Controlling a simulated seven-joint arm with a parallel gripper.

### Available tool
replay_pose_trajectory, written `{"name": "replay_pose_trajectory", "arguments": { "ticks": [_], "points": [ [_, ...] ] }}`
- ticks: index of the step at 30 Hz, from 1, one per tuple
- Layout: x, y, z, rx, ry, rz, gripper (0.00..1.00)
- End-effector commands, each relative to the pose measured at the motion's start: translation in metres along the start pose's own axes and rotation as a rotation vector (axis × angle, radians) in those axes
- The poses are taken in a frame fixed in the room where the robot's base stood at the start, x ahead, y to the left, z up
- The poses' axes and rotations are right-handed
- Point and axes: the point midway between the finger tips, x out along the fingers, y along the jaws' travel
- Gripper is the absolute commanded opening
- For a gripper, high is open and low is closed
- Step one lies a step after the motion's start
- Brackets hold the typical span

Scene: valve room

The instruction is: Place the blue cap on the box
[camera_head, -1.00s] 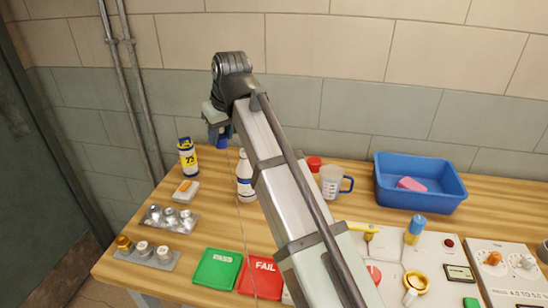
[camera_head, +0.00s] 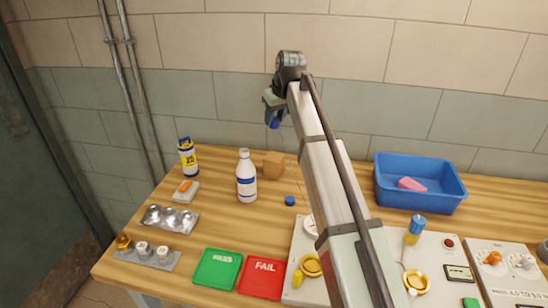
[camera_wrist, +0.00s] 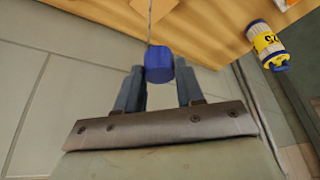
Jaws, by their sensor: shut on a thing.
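My gripper (camera_head: 272,112) is raised above the back of the table, in front of the wall. Its fingers are shut on a short blue cylinder that looks like the blue cap (camera_wrist: 159,65), held at the fingertips in the wrist view. A plain brown box (camera_head: 273,164) stands on the table below my gripper, right of the white bottle. The cap is in the air, apart from the box. A second small, flat blue cap-like piece (camera_head: 290,201) lies on the table in front of the box.
The white bottle (camera_head: 246,176) stands close left of the box. A blue bin (camera_head: 419,183) with a pink block is at the right. Green (camera_head: 217,268) and red (camera_head: 262,277) trays lie in front. My arm covers part of the table.

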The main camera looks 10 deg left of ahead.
Motion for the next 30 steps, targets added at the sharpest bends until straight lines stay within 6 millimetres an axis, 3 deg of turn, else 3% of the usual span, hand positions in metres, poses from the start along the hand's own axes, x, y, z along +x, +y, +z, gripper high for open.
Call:
{"name": "replay_pose_trajectory", "arguments": {
  "ticks": [8, 18, 30],
  "points": [
    [0.022, -0.001, 0.010, -0.001, -0.001, 0.000, 0.09],
    [0.068, -0.001, 0.029, -0.001, -0.001, 0.000, 0.09],
    [0.102, -0.001, 0.043, 0.000, -0.001, 0.000, 0.09]
  ]
}}
